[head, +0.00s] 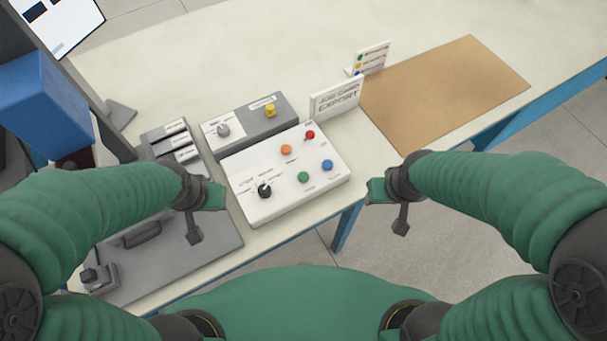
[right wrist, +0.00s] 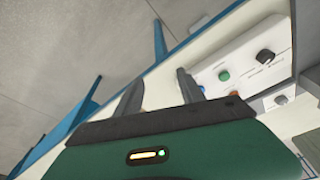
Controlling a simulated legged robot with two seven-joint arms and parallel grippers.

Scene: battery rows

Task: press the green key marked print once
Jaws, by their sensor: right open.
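The green key (head: 303,177) is a round button on the near part of a white control box (head: 256,210), left of a blue button (head: 327,165). Its label is too small to read. It also shows in the right wrist view (right wrist: 224,75), to the right of my fingers. My right gripper (head: 376,190) is to the right of the box, apart from it, beyond the table's front edge; its two fingers (right wrist: 158,90) are spread and empty. My left gripper (head: 216,196) is just left of the box; its jaw opening is not clear.
The box also carries orange (head: 286,149) and red (head: 310,134) buttons and a black knob (head: 264,190). Behind it stand a grey box with a yellow button (head: 270,111) and an export sign (head: 336,97). A brown mat (head: 445,90) lies right. The far tabletop is clear.

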